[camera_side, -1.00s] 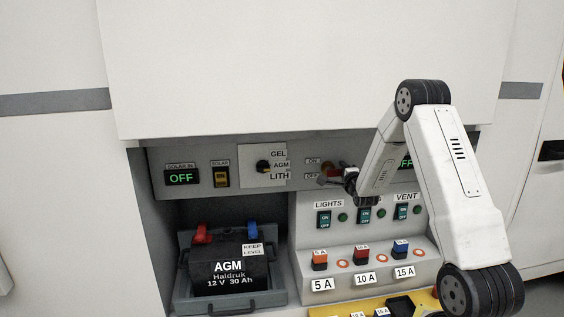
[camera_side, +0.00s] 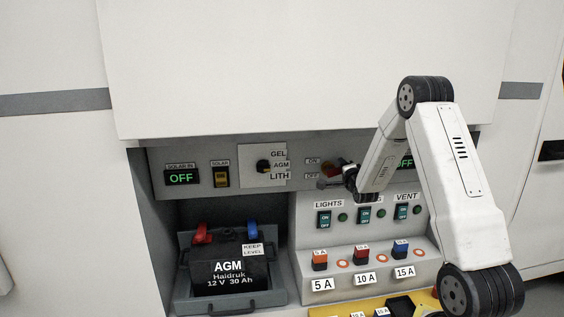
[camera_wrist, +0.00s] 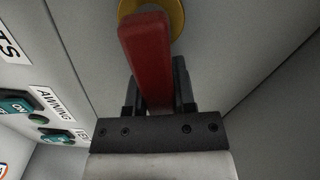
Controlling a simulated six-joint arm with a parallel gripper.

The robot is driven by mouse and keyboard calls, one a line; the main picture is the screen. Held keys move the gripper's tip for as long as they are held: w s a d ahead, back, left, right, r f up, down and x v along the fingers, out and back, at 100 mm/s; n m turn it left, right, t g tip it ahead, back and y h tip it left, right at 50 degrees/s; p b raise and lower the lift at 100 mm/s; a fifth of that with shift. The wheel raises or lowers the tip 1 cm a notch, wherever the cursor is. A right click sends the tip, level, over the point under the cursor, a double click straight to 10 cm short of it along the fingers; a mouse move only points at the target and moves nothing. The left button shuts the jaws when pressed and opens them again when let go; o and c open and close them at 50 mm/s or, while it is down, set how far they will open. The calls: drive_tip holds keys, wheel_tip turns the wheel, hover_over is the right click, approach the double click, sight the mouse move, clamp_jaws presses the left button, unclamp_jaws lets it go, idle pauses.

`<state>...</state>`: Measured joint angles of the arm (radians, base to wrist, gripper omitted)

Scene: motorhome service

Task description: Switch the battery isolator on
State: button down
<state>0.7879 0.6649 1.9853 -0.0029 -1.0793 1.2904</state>
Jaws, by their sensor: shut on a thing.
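The battery isolator is a red handle (camera_wrist: 147,55) on a round yellow base (camera_wrist: 170,12), seen close up in the wrist view. My gripper (camera_wrist: 155,85) has its two dark fingers on either side of the handle and is shut on it. In the side view my gripper (camera_side: 343,176) is at the upper panel, by the ON and OFF labels (camera_side: 312,168). Only a small red part of the isolator (camera_side: 328,164) shows there; the gripper and arm hide much of the rest.
Below are the LIGHTS switch (camera_side: 324,219), more rocker switches and several coloured fuses (camera_side: 320,260). A black AGM battery (camera_side: 228,270) sits in a grey tray at lower left. A selector knob (camera_side: 263,166) and SOLAR switch (camera_side: 221,177) are to the left. A yellow tray (camera_side: 345,308) lies at the bottom.

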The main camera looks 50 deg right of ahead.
sight(332, 155)
drive_tip(key=n, duration=0.2)
drive_tip(key=r+n, duration=0.1)
drive_tip(key=n, duration=0.2)
drive_tip(key=w+a+r+n, duration=0.1)
drive_tip(key=n, duration=0.1)
drive_tip(key=shift+w+r, duration=0.1)
drive_tip(key=shift+r, duration=0.1)
drive_tip(key=n, duration=0.2)
drive_tip(key=w+a+n, duration=0.1)
drive_tip(key=n, duration=0.1)
drive_tip(key=shift+r, duration=0.35)
drive_tip(key=shift+w+a+r+n, duration=0.1)
drive_tip(key=shift+w+a+n, duration=0.2)
drive_tip(key=shift+n, duration=0.7)
drive_tip(key=shift+w+a+n, duration=0.15)
drive_tip(key=shift+a+n, duration=0.1)
drive_tip(key=shift+n, duration=0.75)
drive_tip(key=shift+c, duration=2.2)
unclamp_jaws()
drive_tip(key=v, duration=0.7)
drive_tip(key=shift+s+a, duration=0.3)
